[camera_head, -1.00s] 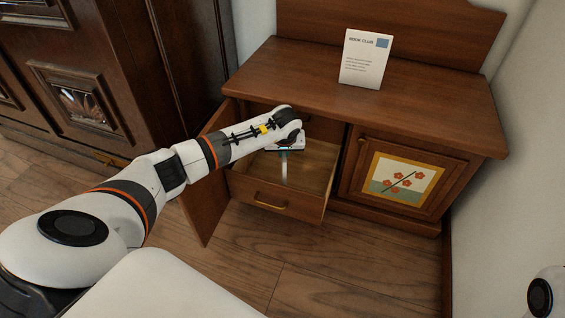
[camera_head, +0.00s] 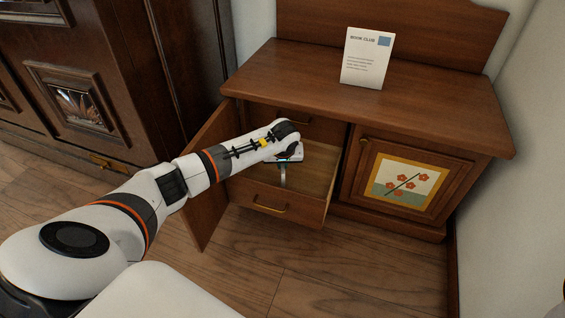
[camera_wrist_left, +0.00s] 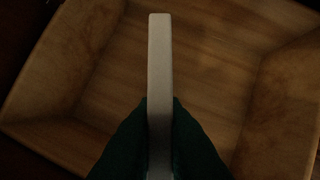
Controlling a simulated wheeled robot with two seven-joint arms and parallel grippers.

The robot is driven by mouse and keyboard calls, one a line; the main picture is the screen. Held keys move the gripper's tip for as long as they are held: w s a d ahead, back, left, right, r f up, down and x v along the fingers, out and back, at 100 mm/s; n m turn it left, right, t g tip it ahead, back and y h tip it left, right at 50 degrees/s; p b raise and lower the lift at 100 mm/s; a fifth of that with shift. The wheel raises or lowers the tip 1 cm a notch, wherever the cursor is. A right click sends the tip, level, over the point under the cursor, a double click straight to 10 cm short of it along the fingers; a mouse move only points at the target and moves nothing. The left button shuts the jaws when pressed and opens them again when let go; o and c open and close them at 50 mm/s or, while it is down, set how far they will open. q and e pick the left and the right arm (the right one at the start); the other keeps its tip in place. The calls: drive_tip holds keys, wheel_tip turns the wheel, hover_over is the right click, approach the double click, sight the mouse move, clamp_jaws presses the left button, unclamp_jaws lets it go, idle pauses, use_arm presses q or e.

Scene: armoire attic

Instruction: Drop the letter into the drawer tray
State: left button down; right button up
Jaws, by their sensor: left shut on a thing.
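The letter (camera_wrist_left: 160,65) is a thin pale piece seen edge-on in the left wrist view. My left gripper (camera_wrist_left: 160,122) is shut on it, with a dark green finger on each side. In the head view the letter (camera_head: 283,177) hangs below my left gripper (camera_head: 285,164), inside the outline of the open drawer tray (camera_head: 315,180). The wrist view shows the tray's bare wooden floor (camera_wrist_left: 215,75) and side walls beyond the letter. I cannot tell whether the letter touches the floor. My right gripper is out of view.
The drawer front with a brass handle (camera_head: 270,209) faces the room. An open cabinet door (camera_head: 207,195) stands left of the drawer, under my arm. A shut door with a flower panel (camera_head: 405,182) is at right. A "BOOK CLUB" card (camera_head: 367,58) stands on the cabinet top.

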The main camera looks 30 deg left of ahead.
use_arm(q)
drive_tip(key=shift+f, duration=0.1)
drive_tip(key=c, duration=1.5)
unclamp_jaws()
